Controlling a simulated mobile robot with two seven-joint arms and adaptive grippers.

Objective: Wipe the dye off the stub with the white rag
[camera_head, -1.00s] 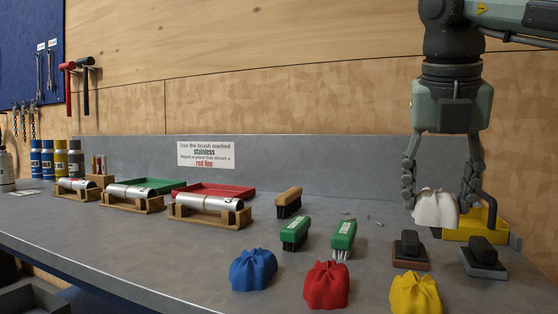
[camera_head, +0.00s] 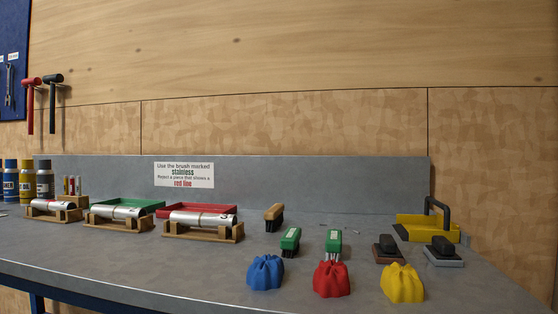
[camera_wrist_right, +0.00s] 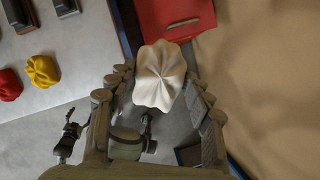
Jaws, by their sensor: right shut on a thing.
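My right gripper (camera_wrist_right: 158,82) is shut on the white rag (camera_wrist_right: 162,66), a bunched cloth between its fingers in the right wrist view. It is outside the head view. Three silvery metal stubs lie in wooden cradles along the bench in the head view: a left stub (camera_head: 52,205), a middle stub (camera_head: 118,212) and a right stub (camera_head: 198,220) with a dark mark near its right end. I cannot make out dye on any of them. My left gripper is in neither current view.
Blue (camera_head: 265,273), red (camera_head: 331,279) and yellow (camera_head: 402,284) rags lie at the bench front. Behind them are green brushes (camera_head: 290,241), a wooden brush (camera_head: 273,217) and dark-handled blocks (camera_head: 444,250). A red object (camera_wrist_right: 172,18) is near the held rag.

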